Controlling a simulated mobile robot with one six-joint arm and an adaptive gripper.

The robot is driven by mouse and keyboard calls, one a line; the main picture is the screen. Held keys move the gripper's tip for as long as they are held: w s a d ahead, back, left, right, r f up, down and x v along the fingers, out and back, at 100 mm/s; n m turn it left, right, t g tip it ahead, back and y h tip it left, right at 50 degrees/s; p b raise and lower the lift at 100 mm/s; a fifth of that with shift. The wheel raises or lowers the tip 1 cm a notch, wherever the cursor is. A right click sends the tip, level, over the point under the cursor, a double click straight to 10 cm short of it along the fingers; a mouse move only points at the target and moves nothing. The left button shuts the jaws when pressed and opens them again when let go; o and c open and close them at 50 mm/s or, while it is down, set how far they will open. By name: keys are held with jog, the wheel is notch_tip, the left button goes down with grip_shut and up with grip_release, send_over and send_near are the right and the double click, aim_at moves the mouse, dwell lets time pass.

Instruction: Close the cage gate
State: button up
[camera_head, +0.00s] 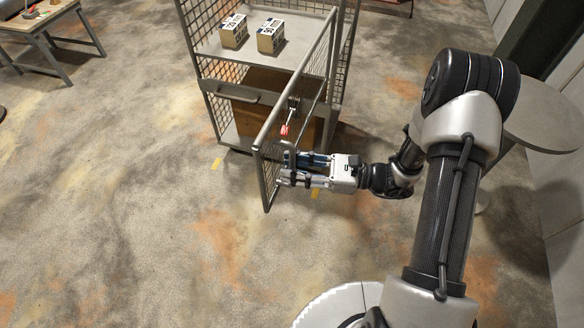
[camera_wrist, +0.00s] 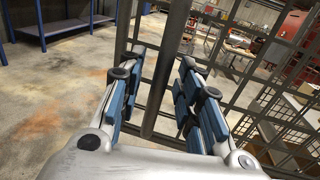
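The cage gate (camera_head: 262,182) is a grey metal frame with mesh. It stands swung out from the front of the wire cage cart (camera_head: 213,105), at an angle to it. My gripper (camera_head: 286,168) is at the gate's outer upright, low in the head view. In the wrist view the upright bar (camera_wrist: 160,85) passes between the two fingers of my gripper (camera_wrist: 162,58). The fingers are spread, with gaps seen on both sides of the bar. A latch with a red tip (camera_head: 285,130) sits on the gate. Whether any finger touches the bar cannot be told.
Two boxes (camera_head: 271,36) stand on the cart's upper shelf, and a brown carton (camera_head: 255,115) sits below. A round grey table (camera_head: 545,115) is at the right beyond my arm. A workbench (camera_head: 40,22) is far left. The floor left of the gate is clear.

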jog(key=shift+a, duration=0.3)
jog(key=shift+c, duration=0.2)
grip_shut()
